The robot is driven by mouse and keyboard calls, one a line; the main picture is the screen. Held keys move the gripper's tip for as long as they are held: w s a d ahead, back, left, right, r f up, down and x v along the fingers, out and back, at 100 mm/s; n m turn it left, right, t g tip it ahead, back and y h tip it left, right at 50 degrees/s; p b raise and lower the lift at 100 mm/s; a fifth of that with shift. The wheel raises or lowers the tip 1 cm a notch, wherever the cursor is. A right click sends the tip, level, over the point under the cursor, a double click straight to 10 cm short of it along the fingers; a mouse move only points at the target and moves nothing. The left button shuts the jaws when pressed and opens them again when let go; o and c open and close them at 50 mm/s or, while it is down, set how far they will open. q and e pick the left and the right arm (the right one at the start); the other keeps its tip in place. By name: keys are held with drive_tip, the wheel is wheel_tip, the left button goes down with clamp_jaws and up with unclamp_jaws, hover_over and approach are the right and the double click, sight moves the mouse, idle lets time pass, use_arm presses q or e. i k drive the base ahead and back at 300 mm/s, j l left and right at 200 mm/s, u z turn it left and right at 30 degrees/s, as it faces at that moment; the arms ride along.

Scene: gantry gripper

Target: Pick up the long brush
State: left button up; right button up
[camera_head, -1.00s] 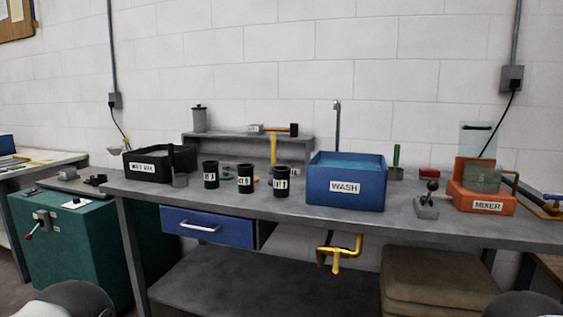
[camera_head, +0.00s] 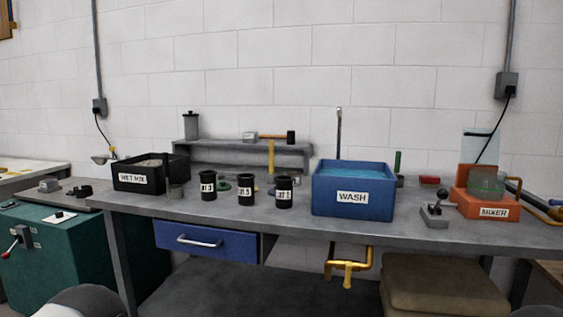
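I cannot make out for certain which thing is the long brush. A thin upright yellow handle (camera_head: 271,157) stands in front of the small grey shelf on the workbench. A mallet-like tool (camera_head: 272,137) with an orange handle and black end lies on that shelf. A green upright handle (camera_head: 398,160) shows behind the right end of the blue wash tub. Neither of my grippers is in view; only a rounded grey part of my own body shows at the bottom left.
The grey workbench (camera_head: 290,222) carries a black wet mix box (camera_head: 140,182), three black cups (camera_head: 246,189), the blue WASH tub (camera_head: 352,198) and an orange mixer (camera_head: 487,206). A blue drawer (camera_head: 205,240) and yellow pipe (camera_head: 349,265) are below. A green cabinet (camera_head: 60,255) stands left.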

sight(272, 142)
drive_tip(key=i+j+z, duration=0.15)
drive_tip(key=j+z, duration=0.2)
drive_tip(key=j, duration=0.35)
drive_tip(key=j+z, duration=0.35)
drive_tip(key=j, duration=0.35)
